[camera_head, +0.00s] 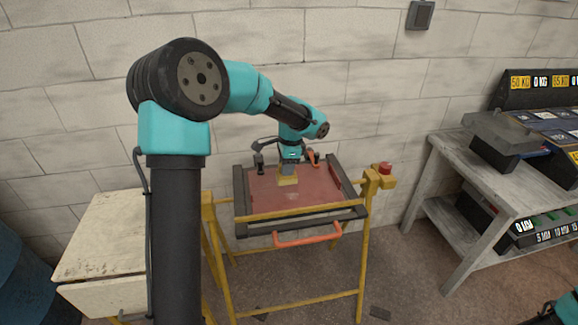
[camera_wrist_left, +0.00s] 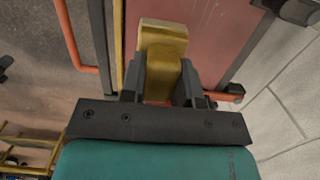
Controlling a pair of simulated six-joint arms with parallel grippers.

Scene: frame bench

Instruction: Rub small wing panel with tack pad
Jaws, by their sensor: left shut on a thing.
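The small wing panel (camera_head: 300,199) is a flat dull red sheet lying in a dark frame on a yellow stand. It also shows at the top of the left wrist view (camera_wrist_left: 212,32). My left gripper (camera_head: 288,176) is over the rear middle of the panel, pointing down. It is shut on the tack pad (camera_head: 287,181), a yellowish block. In the left wrist view the pad (camera_wrist_left: 163,40) sits between the two dark fingers (camera_wrist_left: 163,85). The pad is at or just above the panel; contact cannot be told. My right gripper cannot be made out.
Dark rails (camera_head: 240,205) and clamps (camera_head: 259,165) edge the panel, with an orange handle (camera_head: 308,236) in front and a red button (camera_head: 385,168) at right. A cream table (camera_head: 100,235) stands left, a loaded grey bench (camera_head: 480,185) right. A block wall is behind.

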